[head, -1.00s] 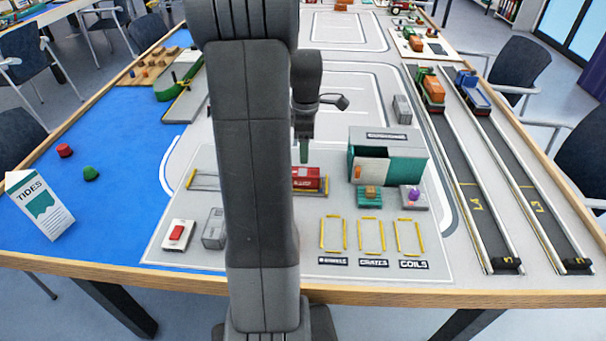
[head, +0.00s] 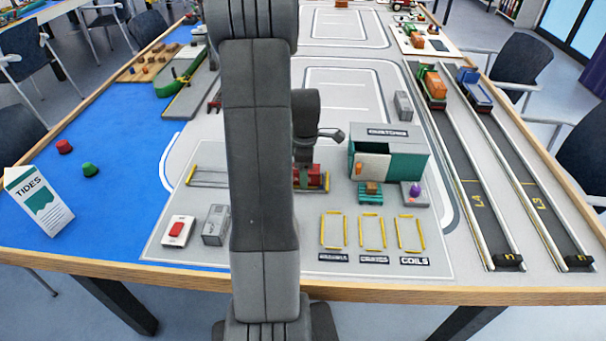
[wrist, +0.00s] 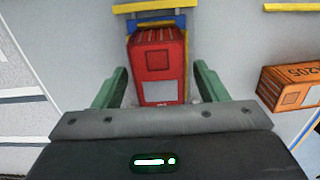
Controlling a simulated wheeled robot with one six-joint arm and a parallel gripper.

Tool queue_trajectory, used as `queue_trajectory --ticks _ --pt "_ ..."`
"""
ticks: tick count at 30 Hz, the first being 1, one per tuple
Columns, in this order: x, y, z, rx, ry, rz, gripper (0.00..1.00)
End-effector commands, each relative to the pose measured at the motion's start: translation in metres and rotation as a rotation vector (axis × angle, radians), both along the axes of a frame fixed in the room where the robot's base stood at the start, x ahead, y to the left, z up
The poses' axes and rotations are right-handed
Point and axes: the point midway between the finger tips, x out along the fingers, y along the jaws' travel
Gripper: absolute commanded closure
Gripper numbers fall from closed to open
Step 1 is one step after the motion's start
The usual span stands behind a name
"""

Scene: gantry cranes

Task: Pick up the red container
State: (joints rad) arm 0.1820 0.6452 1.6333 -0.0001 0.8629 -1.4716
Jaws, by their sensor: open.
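The red container (head: 316,177) lies on the grey mat, just right of my arm column, which hides its left part in the head view. In the wrist view the red container (wrist: 158,62) is between the two green fingers of my gripper (wrist: 162,84). The fingers are apart, with a gap on each side of it. In the head view my gripper (head: 303,178) is low at the container, its fingertips hard to make out.
In the wrist view an orange container (wrist: 292,88) lies to the right, and a blue-and-yellow frame (wrist: 157,20) touches or nearly touches the red container's far end. The customs shed (head: 403,160) stands to the right, with yellow-outlined bays (head: 334,231) in front.

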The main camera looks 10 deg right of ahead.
Motion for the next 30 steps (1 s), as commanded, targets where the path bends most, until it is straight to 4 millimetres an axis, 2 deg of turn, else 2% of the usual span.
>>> queue_trajectory --ticks 2,9,11,18,23,30 --pt "0.0 0.0 0.0 0.0 0.0 0.0 0.38" --pt "0.0 0.0 0.0 0.0 0.0 0.0 0.84" --pt "0.0 0.0 0.001 0.0 0.0 0.0 0.88" --pt "0.0 0.0 0.002 0.0 -0.001 0.0 0.88" --pt "0.0 0.0 0.012 -0.001 -0.002 0.0 0.88" --pt "-0.033 0.01 0.012 0.0 0.0 0.001 0.88"
